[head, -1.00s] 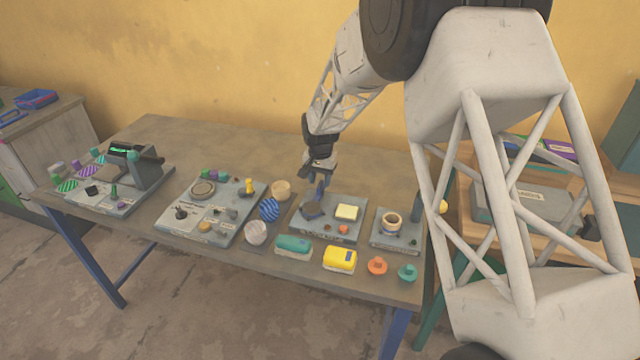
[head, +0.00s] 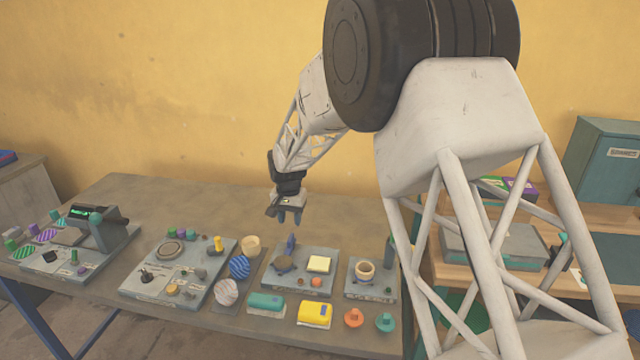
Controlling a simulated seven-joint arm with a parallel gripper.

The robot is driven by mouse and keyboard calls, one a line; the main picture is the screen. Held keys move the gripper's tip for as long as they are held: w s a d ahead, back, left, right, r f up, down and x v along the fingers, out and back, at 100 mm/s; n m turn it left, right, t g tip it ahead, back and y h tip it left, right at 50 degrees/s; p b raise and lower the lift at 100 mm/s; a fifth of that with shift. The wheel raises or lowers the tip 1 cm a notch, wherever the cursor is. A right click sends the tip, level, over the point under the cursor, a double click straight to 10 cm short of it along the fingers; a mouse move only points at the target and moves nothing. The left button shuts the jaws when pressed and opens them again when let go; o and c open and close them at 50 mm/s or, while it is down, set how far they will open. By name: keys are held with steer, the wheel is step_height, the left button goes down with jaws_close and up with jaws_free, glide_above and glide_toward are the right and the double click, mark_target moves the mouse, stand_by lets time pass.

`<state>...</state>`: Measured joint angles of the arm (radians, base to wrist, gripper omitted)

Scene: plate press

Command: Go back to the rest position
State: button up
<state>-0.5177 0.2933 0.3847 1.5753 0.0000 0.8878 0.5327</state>
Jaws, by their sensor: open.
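My gripper (head: 290,217) hangs in the air above the back middle of the table, fingers pointing down. It is open, with nothing seen between its fingers. Below it and a little in front is a grey plate station (head: 272,286) with a dark round part, an upright blue handle (head: 291,246) and a pale yellow square block (head: 318,264). The gripper is apart from the blue handle. My arm reaches in from the upper right.
Grey stations stand left (head: 118,246), middle (head: 133,285) and right (head: 357,289) on the table. A teal block (head: 265,303), a yellow block (head: 314,313), an orange knob (head: 354,317) and a teal knob (head: 385,322) lie along the front. The table's back (head: 190,200) is clear.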

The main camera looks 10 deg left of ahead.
steer(key=s+d+r, duration=0.5)
steer(key=d+r, duration=0.1)
steer(key=d, duration=0.3)
steer(key=s+d+r+t, duration=0.1)
steer(key=s+d+r, duration=0.5)
steer(key=d, duration=0.3)
steer(key=s+d+r, duration=0.5)
steer(key=d+r, duration=0.1)
steer(key=d, duration=0.2)
steer(key=s+d, duration=0.5)
steer(key=s, duration=0.4)
steer(key=s+d+t, duration=0.1)
steer(key=s+d, duration=0.5)
steer(key=s, duration=0.4)
steer(key=s+d+r, duration=0.1)
steer(key=s+d, duration=0.5)
steer(key=s, duration=0.4)
steer(key=shift+s+t, duration=0.25)
steer(key=shift+t, duration=0.05)
